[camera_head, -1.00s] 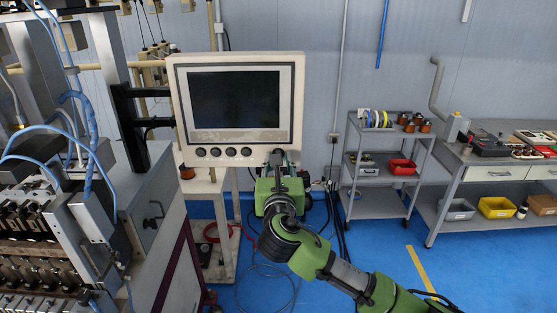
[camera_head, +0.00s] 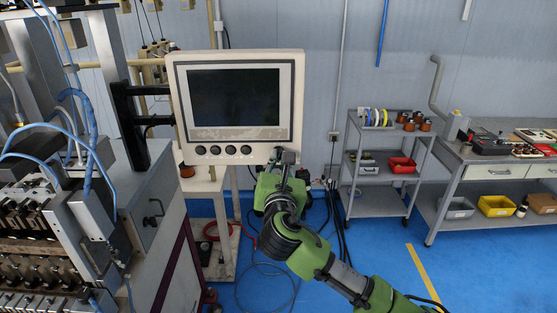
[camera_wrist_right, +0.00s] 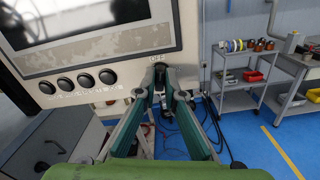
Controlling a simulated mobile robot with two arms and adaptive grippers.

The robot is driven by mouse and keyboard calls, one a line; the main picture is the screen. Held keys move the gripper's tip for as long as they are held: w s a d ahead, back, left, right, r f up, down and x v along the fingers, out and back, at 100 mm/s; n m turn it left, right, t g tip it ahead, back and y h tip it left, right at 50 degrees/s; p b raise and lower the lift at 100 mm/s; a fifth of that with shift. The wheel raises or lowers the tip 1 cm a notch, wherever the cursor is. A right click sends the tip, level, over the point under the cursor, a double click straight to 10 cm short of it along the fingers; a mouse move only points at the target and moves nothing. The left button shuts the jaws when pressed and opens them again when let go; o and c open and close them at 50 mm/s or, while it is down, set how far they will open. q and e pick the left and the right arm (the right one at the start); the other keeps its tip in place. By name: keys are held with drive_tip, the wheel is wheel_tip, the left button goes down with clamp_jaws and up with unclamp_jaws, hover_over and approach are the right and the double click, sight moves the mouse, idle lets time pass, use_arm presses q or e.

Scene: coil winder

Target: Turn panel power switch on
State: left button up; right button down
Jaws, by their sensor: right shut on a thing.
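The control panel (camera_head: 300,100) is a cream box with a dark screen (camera_head: 234,97) and a row of black round knobs (camera_head: 231,150) under it. My right gripper (camera_head: 281,157) is at the panel's lower right corner, right of these knobs. In the right wrist view its two fingers (camera_wrist_right: 160,88) converge and are shut on the dark power switch (camera_wrist_right: 159,68). Small lettering that looks like "OFF" shows just above the switch. The fingers hide most of the switch, so its exact angle cannot be told. My left gripper is not in view.
The winding machine (camera_head: 60,215) with blue hoses stands at the left. A grey trolley (camera_head: 377,185) with spools and a red bin is at the right, beside a workbench (camera_head: 480,165). Cables hang behind my right gripper. Blue floor is open at the right front.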

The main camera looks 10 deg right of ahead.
drive_tip(key=m, duration=0.3)
drive_tip(key=shift+m, duration=0.4)
drive_tip(key=shift+d+f+m+b, duration=0.15)
drive_tip(key=shift+m+b, duration=0.75)
drive_tip(key=shift+m, duration=1.9)
drive_tip(key=shift+d+f+m+b, duration=0.1)
drive_tip(key=shift+m+b, duration=0.75)
drive_tip(key=shift+m, duration=1.95)
drive_tip(key=c, duration=2.1)
unclamp_jaws()
drive_tip(key=shift+c, duration=0.2)
